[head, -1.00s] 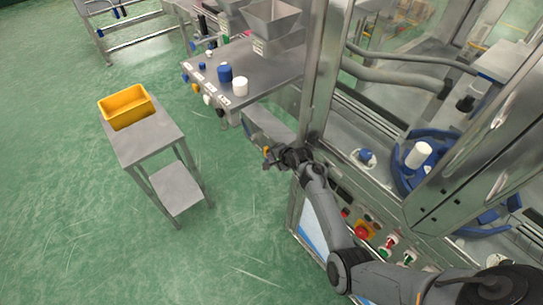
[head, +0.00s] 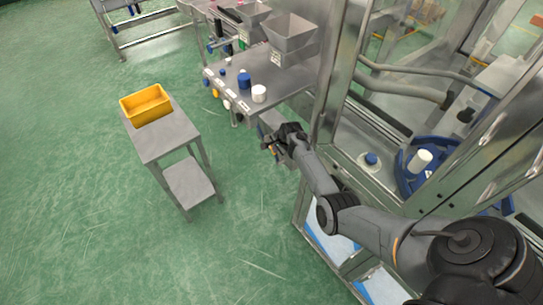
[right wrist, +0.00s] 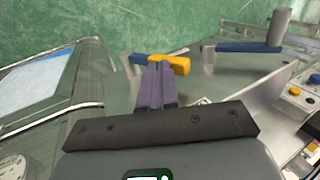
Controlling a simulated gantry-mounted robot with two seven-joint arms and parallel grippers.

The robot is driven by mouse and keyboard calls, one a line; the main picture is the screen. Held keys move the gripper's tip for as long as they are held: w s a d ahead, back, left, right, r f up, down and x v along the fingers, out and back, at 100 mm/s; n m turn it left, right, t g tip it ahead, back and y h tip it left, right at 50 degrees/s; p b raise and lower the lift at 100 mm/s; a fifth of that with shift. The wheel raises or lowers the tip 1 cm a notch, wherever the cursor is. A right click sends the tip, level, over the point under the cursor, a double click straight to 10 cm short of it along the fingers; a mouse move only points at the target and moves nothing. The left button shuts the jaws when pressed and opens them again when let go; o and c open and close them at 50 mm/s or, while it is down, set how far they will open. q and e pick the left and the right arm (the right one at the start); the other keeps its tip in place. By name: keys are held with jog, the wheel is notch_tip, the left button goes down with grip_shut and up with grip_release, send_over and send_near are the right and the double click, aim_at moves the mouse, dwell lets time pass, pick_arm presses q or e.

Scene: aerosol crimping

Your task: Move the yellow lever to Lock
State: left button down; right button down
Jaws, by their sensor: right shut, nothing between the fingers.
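The yellow lever (right wrist: 178,64) shows in the right wrist view just beyond my fingertips, with a blue piece at its left end. A small yellow bit of it shows beside the gripper in the head view (head: 270,148). My right gripper (right wrist: 157,68) is shut and empty. Its fingertips overlap the lever's near edge in the picture; I cannot tell whether they touch. In the head view the right gripper (head: 274,143) is at the machine's left side, below the steel table. No Lock marking is readable. My left gripper is not in view.
A steel table (head: 285,92) with a blue cap (head: 244,80) and a white cap (head: 259,94) stands behind the gripper. A small steel stand (head: 172,143) with a yellow bin (head: 146,104) is to the left. Green floor between them is clear.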

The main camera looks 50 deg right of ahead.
jog(key=shift+w+d+f, duration=0.1)
jog(key=shift+w+f, duration=0.05)
dwell(0.5)
jog(key=shift+r+p, duration=0.2)
jog(key=shift+p, duration=0.1)
jog(key=s+p+v, duration=0.1)
jog(key=p+v, duration=0.5)
jog(key=v, duration=0.7)
jog(key=shift+f, duration=0.3)
jog(key=shift+s, duration=0.15)
